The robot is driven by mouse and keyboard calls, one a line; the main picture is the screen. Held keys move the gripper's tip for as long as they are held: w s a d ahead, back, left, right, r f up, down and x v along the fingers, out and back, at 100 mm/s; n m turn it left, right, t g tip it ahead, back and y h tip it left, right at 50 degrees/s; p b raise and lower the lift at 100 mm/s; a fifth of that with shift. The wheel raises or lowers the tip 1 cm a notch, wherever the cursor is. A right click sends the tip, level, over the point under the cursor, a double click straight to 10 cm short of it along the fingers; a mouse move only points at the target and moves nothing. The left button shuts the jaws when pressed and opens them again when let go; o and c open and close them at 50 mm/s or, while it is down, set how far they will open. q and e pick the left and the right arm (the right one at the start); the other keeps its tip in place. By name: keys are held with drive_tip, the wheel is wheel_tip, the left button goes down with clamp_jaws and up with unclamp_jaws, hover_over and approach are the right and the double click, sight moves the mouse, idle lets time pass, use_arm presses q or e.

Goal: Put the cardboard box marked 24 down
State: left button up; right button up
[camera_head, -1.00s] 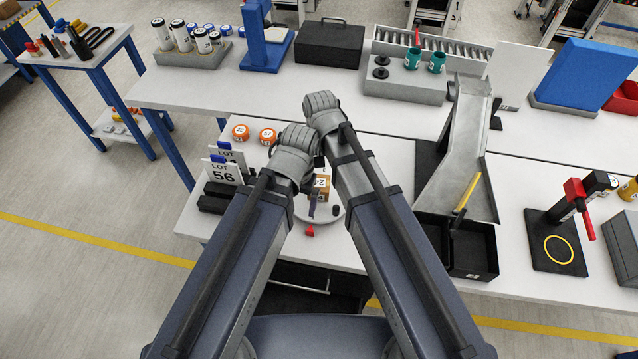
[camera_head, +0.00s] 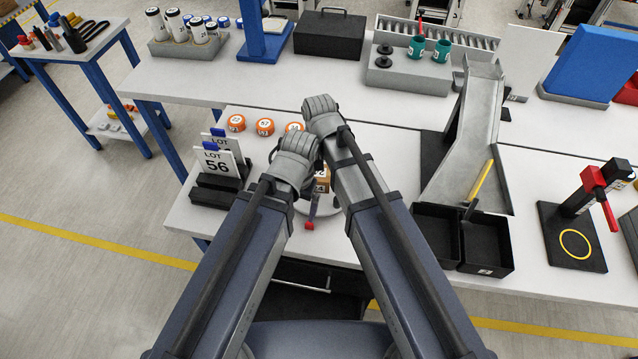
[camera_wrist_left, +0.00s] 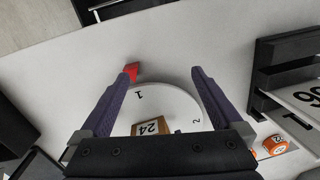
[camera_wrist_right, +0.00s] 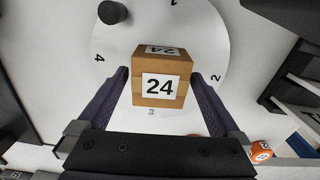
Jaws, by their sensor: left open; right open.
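The cardboard box marked 24 (camera_wrist_right: 160,78) sits on a white round disc (camera_wrist_right: 205,35) with numbers around its rim. My right gripper (camera_wrist_right: 161,75) is open, with one finger on each side of the box and small gaps seeming to show. In the left wrist view the box (camera_wrist_left: 152,128) is partly hidden behind the gripper body. My left gripper (camera_wrist_left: 163,75) is open, its fingers over the disc (camera_wrist_left: 170,105) with nothing held between their tips. In the head view my arms cover most of the box and disc.
A red pointer (camera_head: 309,225) is at the disc's near edge, and a black knob (camera_wrist_right: 112,12) stands on the disc. Orange rolls (camera_head: 265,127) and LOT cards (camera_head: 217,163) are on the left. Black bins (camera_head: 487,247) and a grey chute (camera_head: 470,130) stand right.

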drive_tip(key=shift+f, duration=0.1)
drive_tip(key=c, duration=1.3)
